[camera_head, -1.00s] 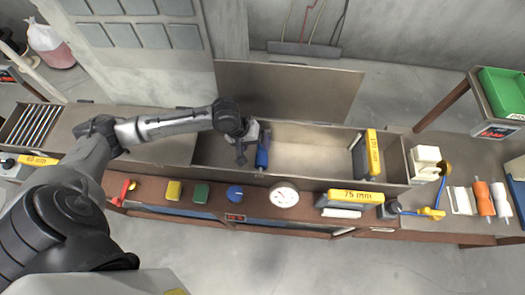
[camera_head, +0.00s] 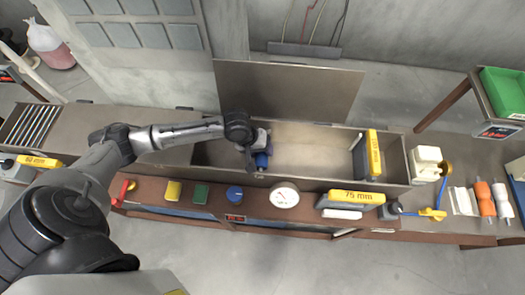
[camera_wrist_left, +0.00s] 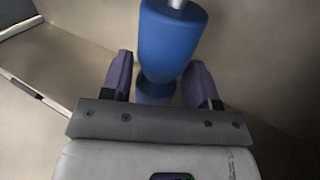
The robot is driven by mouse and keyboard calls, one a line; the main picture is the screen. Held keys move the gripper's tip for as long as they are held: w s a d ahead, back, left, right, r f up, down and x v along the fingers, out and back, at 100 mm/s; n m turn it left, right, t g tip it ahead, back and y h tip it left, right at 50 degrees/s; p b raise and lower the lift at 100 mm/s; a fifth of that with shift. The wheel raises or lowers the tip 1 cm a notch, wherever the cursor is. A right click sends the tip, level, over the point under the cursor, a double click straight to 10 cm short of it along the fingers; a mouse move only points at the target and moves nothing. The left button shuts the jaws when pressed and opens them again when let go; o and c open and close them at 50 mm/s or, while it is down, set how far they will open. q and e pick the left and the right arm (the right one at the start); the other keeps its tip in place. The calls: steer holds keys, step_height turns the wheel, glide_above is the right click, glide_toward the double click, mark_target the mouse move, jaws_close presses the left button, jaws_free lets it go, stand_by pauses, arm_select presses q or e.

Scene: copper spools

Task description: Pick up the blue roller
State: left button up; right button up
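The blue roller (camera_head: 262,160) stands in the long open trough, at the left end of its bright part. In the left wrist view the blue roller (camera_wrist_left: 170,45) has a metal shaft at its top end, and its lower part lies between my two fingers. My left gripper (camera_head: 258,149) is at the roller and hides part of it in the head view. In the left wrist view the purple-grey fingers of my left gripper (camera_wrist_left: 158,85) are spread, one on each side of the roller, with a small gap showing. My right gripper is not in view.
The trough's front wall (camera_head: 310,181) and raised lid (camera_head: 290,90) lie close to the arm. A yellow block (camera_head: 367,155) stands at the trough's right end. An orange roller (camera_head: 485,199) lies far right.

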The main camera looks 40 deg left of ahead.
arm_select(q)
steer(key=c, duration=0.7)
step_height(320, 180, up, 10)
steer(key=shift+r+p, duration=0.1)
steer(key=shift+p, duration=0.45)
steer(key=shift+p, duration=0.65)
